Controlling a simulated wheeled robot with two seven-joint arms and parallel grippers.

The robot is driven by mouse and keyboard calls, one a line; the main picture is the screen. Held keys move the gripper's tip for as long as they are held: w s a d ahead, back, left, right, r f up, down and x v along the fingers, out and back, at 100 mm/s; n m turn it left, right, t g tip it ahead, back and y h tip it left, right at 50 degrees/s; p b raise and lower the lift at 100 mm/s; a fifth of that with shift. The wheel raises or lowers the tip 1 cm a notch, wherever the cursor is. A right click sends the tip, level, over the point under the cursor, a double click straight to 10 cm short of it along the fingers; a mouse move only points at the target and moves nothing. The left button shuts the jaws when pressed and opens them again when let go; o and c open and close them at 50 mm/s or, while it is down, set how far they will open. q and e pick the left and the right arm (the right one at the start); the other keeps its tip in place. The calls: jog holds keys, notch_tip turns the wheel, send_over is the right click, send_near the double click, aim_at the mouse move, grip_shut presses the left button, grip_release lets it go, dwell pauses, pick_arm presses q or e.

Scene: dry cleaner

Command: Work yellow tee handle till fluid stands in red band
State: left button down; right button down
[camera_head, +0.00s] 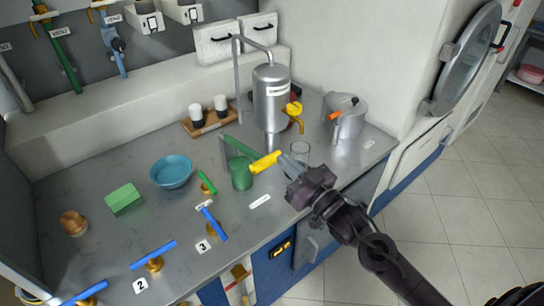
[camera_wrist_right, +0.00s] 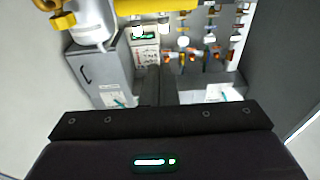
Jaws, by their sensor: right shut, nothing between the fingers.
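A yellow handle grip (camera_head: 265,162) sits at the end of a green bar, above a green cylinder (camera_head: 241,174) on the steel counter. A yellow bar (camera_wrist_right: 155,6) crosses the top of the right wrist view. My right gripper (camera_head: 287,164) is shut and empty, its tips close to the right end of the yellow grip; I cannot tell whether they touch. A clear glass (camera_head: 300,152) stands just behind the gripper, partly hidden. No red band or fluid level can be made out. My left gripper is not in view.
A steel tank (camera_head: 271,98) with a yellow tap (camera_head: 294,110) and a lidded pot (camera_head: 344,117) stand behind. A blue bowl (camera_head: 171,171), a green block (camera_head: 123,199) and several blue-handled valves (camera_head: 153,254) are left. Floor (camera_head: 450,230) at right is clear.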

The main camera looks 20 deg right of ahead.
aim_at(270, 164)
jog(key=p+x, duration=0.1)
jog(key=x, duration=0.6)
jog(key=shift+d+r+p, duration=0.1)
jog(key=shift+r+p, duration=0.05)
jog(key=shift+p, duration=0.25)
jog(key=f, duration=0.3)
jog(key=f+p, duration=0.1)
jog(key=shift+s+f, duration=0.2)
jog(key=shift+s, duration=0.2)
